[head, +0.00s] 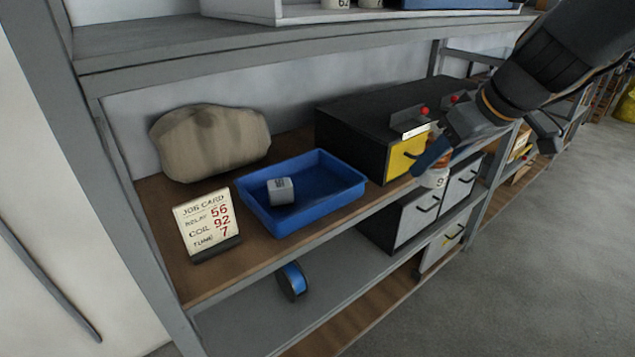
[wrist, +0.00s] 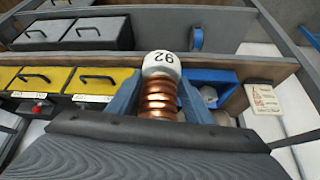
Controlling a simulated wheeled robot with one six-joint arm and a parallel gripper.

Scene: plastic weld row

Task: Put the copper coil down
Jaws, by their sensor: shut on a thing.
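The copper coil (wrist: 158,98) has a white cap marked 92 and copper windings. My gripper (wrist: 158,105) is shut on it, with a blue finger on each side in the wrist view. In the head view my gripper (head: 432,160) holds the coil (head: 434,178) in the air in front of the yellow-fronted drawer, partly hiding it. The blue tray (head: 335,203) stands on the wooden shelf to the left of the gripper, apart from it. The tray also shows in the wrist view (wrist: 222,76), behind the coil.
A small grey-white block (head: 281,190) lies in the tray, whose right part is bare. A job card (head: 207,222) reads relay 56, coil 92, and a last line ending in 7. A beige sack (head: 209,142) sits behind. A dark drawer cabinet (head: 350,140) stands right of the tray. A blue spool (head: 292,280) is below.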

